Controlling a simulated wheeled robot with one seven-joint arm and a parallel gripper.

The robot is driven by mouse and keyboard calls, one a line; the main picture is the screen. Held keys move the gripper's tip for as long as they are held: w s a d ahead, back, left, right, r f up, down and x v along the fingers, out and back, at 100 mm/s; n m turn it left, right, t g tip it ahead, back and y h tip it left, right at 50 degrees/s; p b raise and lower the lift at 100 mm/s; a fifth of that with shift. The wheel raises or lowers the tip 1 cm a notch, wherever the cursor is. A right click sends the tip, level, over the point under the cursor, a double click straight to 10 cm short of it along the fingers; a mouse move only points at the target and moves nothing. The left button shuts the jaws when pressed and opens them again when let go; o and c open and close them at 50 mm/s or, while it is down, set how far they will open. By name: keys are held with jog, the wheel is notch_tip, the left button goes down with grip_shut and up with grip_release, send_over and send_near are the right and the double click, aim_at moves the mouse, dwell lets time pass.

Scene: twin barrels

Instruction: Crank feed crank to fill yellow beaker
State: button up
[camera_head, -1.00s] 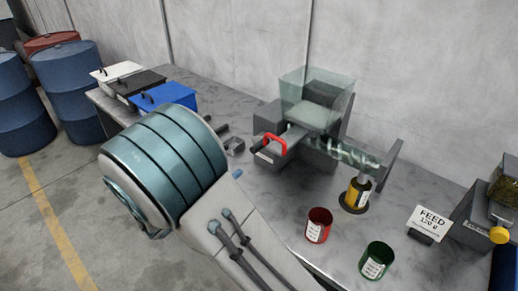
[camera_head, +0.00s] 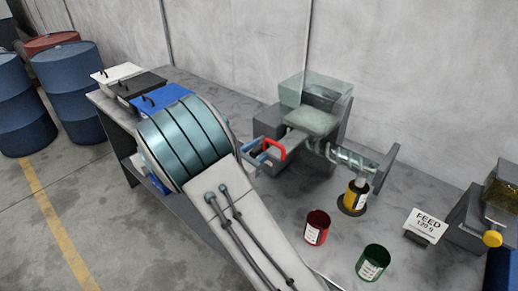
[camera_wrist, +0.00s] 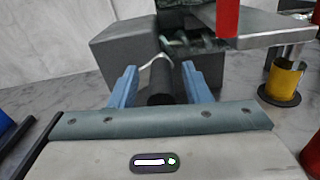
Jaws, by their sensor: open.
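The feeder, a grey box with a clear hopper (camera_head: 312,108) and a clear screw tube (camera_head: 345,157), stands at the back. Its feed crank shows in the wrist view as a dark cylindrical handle (camera_wrist: 160,84) on a bent metal arm. My gripper (camera_head: 260,156) is open, with blue fingers on either side of the handle in the wrist view (camera_wrist: 160,88). Gaps show beside the handle; I cannot tell whether either finger touches it. The yellow beaker (camera_head: 356,194) stands upright on a dark round pad below the tube's outlet; it also shows in the wrist view (camera_wrist: 284,78). Its fill level is hidden.
A red handle (camera_head: 275,149) sits close beside my gripper. Red (camera_head: 316,228) and green (camera_head: 372,262) beakers stand at the table's front. A "FEED 120 g" sign (camera_head: 427,220) stands right. White, black and blue (camera_head: 162,99) bins line the left end.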

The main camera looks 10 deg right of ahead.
grip_shut()
